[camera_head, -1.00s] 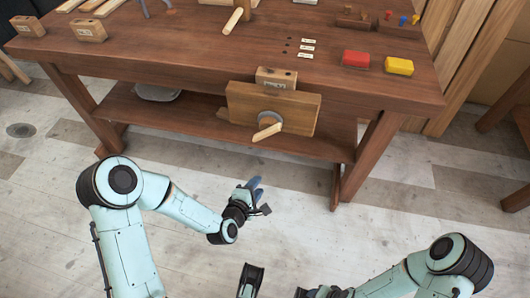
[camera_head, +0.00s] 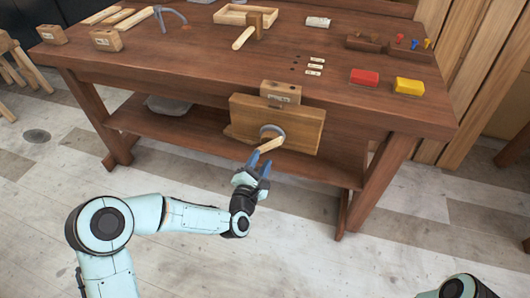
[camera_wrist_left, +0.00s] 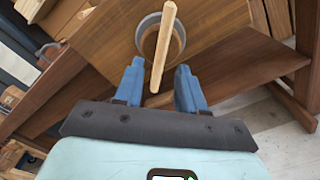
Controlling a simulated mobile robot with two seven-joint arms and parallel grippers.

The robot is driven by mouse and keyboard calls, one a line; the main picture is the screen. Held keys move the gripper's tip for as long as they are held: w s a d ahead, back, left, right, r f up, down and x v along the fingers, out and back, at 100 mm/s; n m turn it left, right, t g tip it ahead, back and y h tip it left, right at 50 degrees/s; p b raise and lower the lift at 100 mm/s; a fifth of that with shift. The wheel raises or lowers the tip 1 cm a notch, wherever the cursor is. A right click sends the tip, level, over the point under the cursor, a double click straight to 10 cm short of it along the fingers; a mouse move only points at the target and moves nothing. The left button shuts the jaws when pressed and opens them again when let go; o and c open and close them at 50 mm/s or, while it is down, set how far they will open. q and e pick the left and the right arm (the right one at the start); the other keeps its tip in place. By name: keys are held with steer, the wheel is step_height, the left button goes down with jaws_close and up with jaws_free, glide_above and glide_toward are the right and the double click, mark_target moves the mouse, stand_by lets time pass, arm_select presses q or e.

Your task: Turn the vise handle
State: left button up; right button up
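The vise on the front of the bench has a wooden jaw (camera_head: 305,125), a round grey hub and a pale wooden handle (camera_head: 270,145). The handle tilts down to the left in the head view. In the left wrist view the handle (camera_wrist_left: 165,45) runs from the hub down between the two blue fingers. My left gripper (camera_head: 258,164) is open at the handle's lower end. The fingers (camera_wrist_left: 159,72) stand apart on either side of the handle, with gaps showing; its depth between them is hard to judge. My right gripper is out of view.
The bench top (camera_head: 200,70) holds a red block (camera_head: 365,77), a yellow block (camera_head: 409,86), a mallet (camera_head: 245,37) and a wooden tray. A lower shelf (camera_head: 190,130) runs below the vise. The floor in front is clear.

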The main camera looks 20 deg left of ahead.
mark_target(265, 151)
arm_select(q)
steer(key=shift+w+d, duration=0.1)
steer(key=shift+w, duration=2.25)
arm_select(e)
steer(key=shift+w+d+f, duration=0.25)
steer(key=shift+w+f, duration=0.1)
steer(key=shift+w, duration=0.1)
arm_select(q)
jaws_close()
